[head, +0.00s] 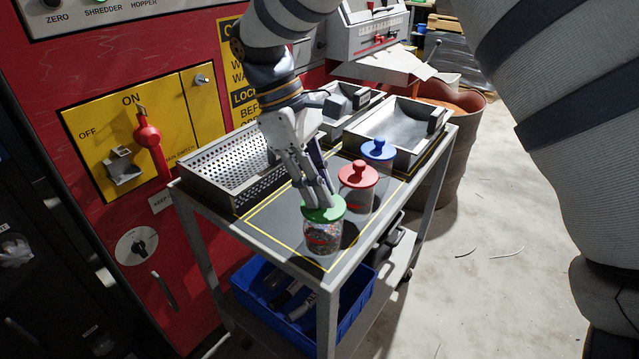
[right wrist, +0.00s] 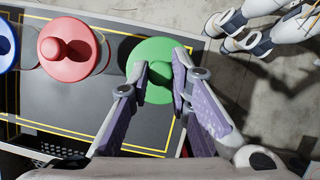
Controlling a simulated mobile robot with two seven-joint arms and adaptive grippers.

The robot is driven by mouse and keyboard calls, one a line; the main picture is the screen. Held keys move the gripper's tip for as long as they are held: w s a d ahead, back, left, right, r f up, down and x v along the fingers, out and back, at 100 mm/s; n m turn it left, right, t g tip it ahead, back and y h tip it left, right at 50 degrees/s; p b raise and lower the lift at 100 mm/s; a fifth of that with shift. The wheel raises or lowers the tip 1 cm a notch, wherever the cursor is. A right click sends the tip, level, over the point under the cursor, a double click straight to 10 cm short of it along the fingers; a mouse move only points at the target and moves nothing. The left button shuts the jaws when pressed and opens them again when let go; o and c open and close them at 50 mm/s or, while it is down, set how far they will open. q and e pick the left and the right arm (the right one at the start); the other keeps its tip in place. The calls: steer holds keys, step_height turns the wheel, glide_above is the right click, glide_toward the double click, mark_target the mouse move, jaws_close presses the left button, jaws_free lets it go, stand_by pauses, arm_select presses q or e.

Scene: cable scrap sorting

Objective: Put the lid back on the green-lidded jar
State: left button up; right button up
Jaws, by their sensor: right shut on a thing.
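The green lid (head: 323,209) is at the mouth of a clear jar (head: 322,238) filled with mixed bits, at the near end of the cart top. No gap shows between lid and rim, but I cannot tell if it is fully seated. My right gripper (head: 318,190) comes down from above and is shut on the lid's knob. In the right wrist view, the green lid (right wrist: 152,62) sits between the fingers of that gripper (right wrist: 160,82) and hides the jar. My left gripper (right wrist: 222,34) shows at the upper right there, away from the jar, its fingers apart.
A red-lidded jar (head: 357,181) and a blue-lidded jar (head: 378,150) stand in line behind. A perforated tray (head: 228,168) and metal trays (head: 395,127) edge the cart top. A blue bin (head: 258,295) is below. Open floor lies to the right.

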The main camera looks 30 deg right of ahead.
stand_by(0.4)
steer(key=o, duration=1.5)
steer(key=shift+c, duration=0.2)
steer(key=shift+r, duration=3.5)
jaws_close()
steer(key=shift+f, duration=0.1)
